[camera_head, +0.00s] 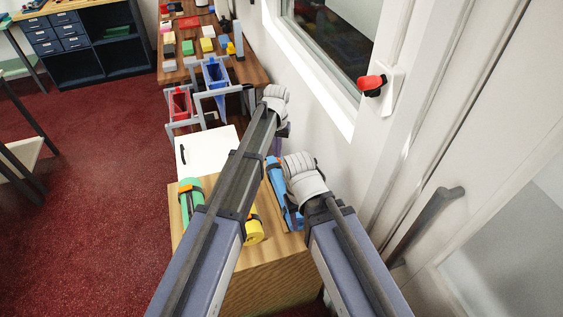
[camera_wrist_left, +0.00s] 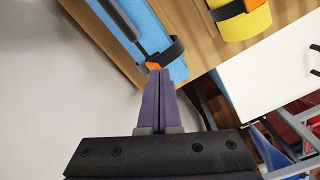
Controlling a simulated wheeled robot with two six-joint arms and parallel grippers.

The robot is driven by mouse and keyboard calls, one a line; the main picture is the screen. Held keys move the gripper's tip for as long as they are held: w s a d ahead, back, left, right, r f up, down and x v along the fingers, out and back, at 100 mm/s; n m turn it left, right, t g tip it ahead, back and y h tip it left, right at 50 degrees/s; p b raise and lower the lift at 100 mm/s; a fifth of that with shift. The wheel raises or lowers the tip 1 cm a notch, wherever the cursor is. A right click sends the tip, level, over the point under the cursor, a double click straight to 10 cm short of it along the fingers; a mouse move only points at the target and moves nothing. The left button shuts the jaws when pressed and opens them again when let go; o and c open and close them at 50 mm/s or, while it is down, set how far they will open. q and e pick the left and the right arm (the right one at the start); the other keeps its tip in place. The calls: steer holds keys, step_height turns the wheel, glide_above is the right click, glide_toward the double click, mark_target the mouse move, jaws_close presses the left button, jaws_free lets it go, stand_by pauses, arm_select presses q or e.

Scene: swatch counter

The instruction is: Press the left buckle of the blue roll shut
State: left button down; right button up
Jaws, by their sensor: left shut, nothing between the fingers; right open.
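The blue roll (camera_head: 274,177) lies on the wooden counter, partly hidden by my right arm. In the left wrist view the blue roll (camera_wrist_left: 176,70) has a black strap (camera_wrist_left: 174,48) and an orange buckle (camera_wrist_left: 154,67) near its end. My left gripper (camera_head: 276,148) is over the far end of the roll. Its fingers (camera_wrist_left: 158,74) are shut and empty, with the tips right at the orange buckle. I cannot tell whether they touch it or whether the buckle is closed. My right gripper (camera_head: 299,190) is open above the roll's nearer part, its fingers mostly hidden by the wrist.
A green roll (camera_head: 186,199) and a yellow roll (camera_head: 254,234) lie left of the blue roll. A white cabinet top (camera_head: 208,150) is just beyond the counter. Farther back are red and blue bins (camera_head: 215,74). The wall and door with a handle (camera_head: 425,222) stand close on the right.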

mark_target(276, 166)
arm_select(q)
steer(key=shift+f, duration=0.3)
steer(key=shift+s+a+f+b, duration=0.1)
steer(key=shift+a+f+b, duration=0.1)
steer(key=shift+f+b, duration=0.8)
steer(key=shift+a+f+b, duration=0.2)
steer(key=shift+f+b, duration=0.65)
steer(key=shift+b, duration=0.15)
steer(key=shift+r, duration=0.1)
step_height(276, 166, up, 8)
steer(key=p, duration=0.8)
steer(key=s+a, duration=0.2)
steer(key=s, duration=1.1)
steer(key=s+a+m+y, duration=0.1)
steer(key=s, duration=1.3)
steer(key=shift+a, duration=0.4)
steer(key=shift+w, duration=0.1)
